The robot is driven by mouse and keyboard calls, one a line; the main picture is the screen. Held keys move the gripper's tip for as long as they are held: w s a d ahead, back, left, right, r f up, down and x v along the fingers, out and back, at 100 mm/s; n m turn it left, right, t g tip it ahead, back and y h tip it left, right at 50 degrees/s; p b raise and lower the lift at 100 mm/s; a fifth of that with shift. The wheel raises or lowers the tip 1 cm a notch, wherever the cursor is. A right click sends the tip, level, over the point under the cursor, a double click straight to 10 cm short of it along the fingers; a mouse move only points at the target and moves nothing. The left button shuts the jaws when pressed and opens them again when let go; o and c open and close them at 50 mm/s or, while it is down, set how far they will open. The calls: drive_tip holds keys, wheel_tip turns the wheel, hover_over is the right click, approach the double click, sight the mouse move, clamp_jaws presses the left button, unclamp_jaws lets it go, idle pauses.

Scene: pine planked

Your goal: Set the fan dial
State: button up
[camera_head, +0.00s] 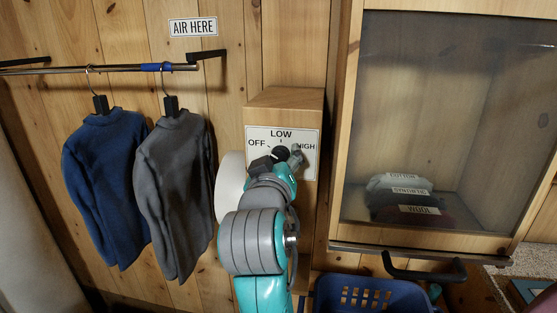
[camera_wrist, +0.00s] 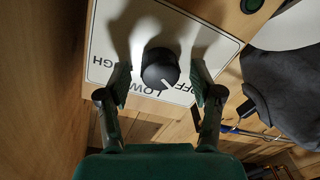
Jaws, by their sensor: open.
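The fan dial is a round black knob (camera_wrist: 158,68) with a white pointer mark, on a white plate (camera_head: 254,133) lettered OFF, LOW and HIGH. The plate is on the front of a wooden box (camera_head: 291,98). In the wrist view the lettering is upside down and the mark points toward OFF. My gripper (camera_wrist: 160,78) is open, one finger on each side of the knob, with gaps visible. In the head view my gripper (camera_head: 280,161) is in front of the plate and hides part of the knob. Whether the fingertips reach past the knob's face, I cannot tell.
A grey sweater (camera_head: 176,190) and a blue sweater (camera_head: 105,185) hang from a rail left of the box. A white rounded thing (camera_head: 231,190) is beside my arm. A glass-fronted cabinet (camera_head: 345,120) is close on the right, above a blue basket (camera_head: 372,296).

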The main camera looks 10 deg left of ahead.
drive_tip(key=c, duration=1.1)
drive_tip(key=shift+c, duration=0.2)
drive_tip(key=shift+m, duration=0.3)
drive_tip(key=m, duration=0.5)
drive_tip(key=shift+m, duration=0.3)
drive_tip(key=m, duration=0.5)
drive_tip(key=shift+f+m+t, duration=0.1)
drive_tip(key=shift+m+t, duration=0.2)
